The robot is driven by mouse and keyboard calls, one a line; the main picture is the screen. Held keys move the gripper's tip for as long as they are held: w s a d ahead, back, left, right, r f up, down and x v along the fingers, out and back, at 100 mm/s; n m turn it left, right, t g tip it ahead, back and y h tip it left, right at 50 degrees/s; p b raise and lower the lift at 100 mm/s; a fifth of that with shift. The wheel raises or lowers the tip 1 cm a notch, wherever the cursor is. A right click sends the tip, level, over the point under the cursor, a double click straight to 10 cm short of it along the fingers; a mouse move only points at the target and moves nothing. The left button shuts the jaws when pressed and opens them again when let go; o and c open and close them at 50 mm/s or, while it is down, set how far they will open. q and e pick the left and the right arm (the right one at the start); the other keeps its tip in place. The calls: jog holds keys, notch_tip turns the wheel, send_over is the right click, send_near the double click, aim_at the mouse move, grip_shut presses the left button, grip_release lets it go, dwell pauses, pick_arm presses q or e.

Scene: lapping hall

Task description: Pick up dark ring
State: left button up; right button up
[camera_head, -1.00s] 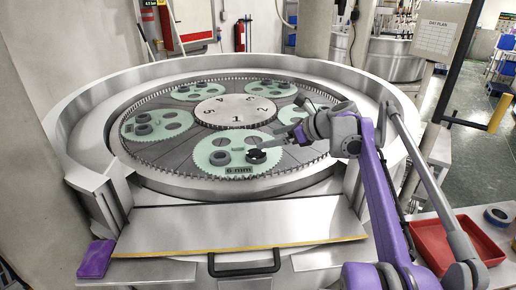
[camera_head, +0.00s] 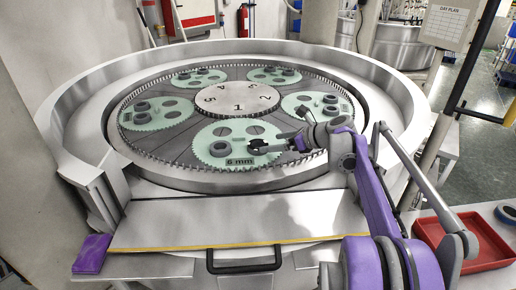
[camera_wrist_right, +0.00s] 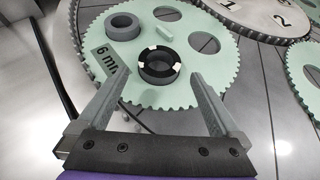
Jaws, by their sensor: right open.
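The dark ring (camera_wrist_right: 160,66) lies flat on the pale green toothed carrier marked "6 mm" (camera_head: 240,130). It is black with light marks on its top and a grey side. My right gripper (camera_head: 258,146) is open over the carrier and partly hides the ring in the head view. In the right wrist view its two fingers (camera_wrist_right: 157,76) point at the ring, one to each side, with clear gaps. I cannot tell whether the tips are down at ring height. My left gripper is not in view.
A grey ring (camera_head: 219,149) sits on the same carrier, left of the dark ring; a small pale block (camera_wrist_right: 163,32) lies near both. Other carriers with rings surround the numbered centre disc (camera_head: 236,99). A red tray (camera_head: 465,240) stands at the right.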

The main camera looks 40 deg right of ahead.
aim_at(254, 145)
jog(key=x, duration=0.6)
jog(key=shift+w, duration=0.15)
jog(key=c, duration=1.3)
